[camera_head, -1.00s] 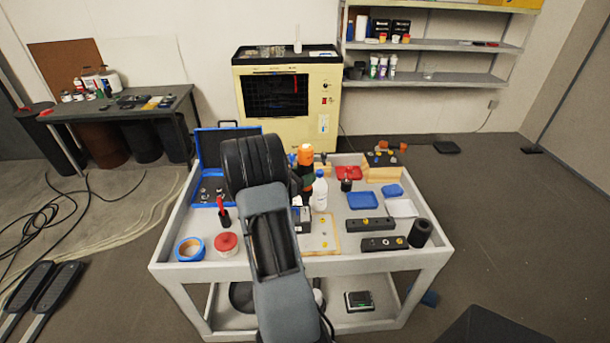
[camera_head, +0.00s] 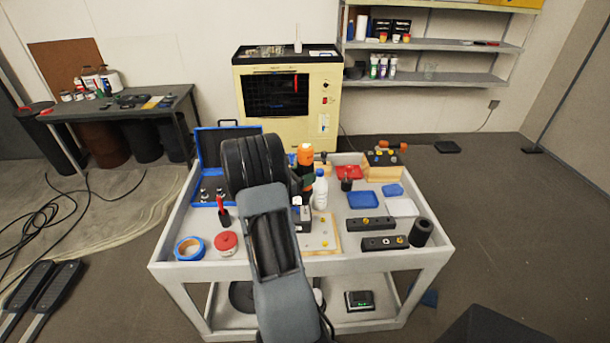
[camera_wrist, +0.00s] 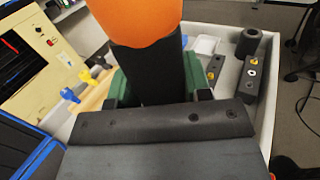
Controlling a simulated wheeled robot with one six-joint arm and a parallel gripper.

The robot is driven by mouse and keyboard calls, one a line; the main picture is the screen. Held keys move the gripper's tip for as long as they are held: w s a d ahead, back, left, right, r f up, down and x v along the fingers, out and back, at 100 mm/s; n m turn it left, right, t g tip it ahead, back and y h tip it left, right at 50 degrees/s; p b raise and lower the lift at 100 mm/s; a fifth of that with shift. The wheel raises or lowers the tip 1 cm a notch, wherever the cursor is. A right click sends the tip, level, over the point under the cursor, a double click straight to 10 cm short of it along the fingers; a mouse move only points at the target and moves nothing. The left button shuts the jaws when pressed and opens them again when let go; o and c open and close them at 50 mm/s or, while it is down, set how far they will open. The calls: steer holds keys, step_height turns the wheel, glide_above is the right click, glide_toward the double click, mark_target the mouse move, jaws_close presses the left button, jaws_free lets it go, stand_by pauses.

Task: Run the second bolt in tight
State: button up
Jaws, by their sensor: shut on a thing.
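My gripper (camera_wrist: 155,108) is shut on an orange, black and green power driver (camera_wrist: 137,22), which fills the middle of the wrist view. In the head view the driver's orange end (camera_head: 305,155) rises just right of my arm, which hides my gripper. Two dark bars lie at the right of the cart, a rear bar (camera_head: 358,225) and a front bar (camera_head: 372,244), with yellow bolts (camera_head: 400,240) showing on them. A pale plate (camera_head: 318,238) with small yellow spots lies partly behind my arm. The driver's tip is hidden, so I cannot tell whether it touches a bolt.
An open blue case (camera_head: 226,146) stands at the back left.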

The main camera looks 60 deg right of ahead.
mark_target(299, 157)
steer(key=shift+f+b, duration=0.6)
steer(key=shift+f, duration=0.15)
stand_by(1.7)
steer(key=shift+r, duration=0.15)
steer(key=shift+r+p, duration=3)
steer(key=shift+r, duration=1.5)
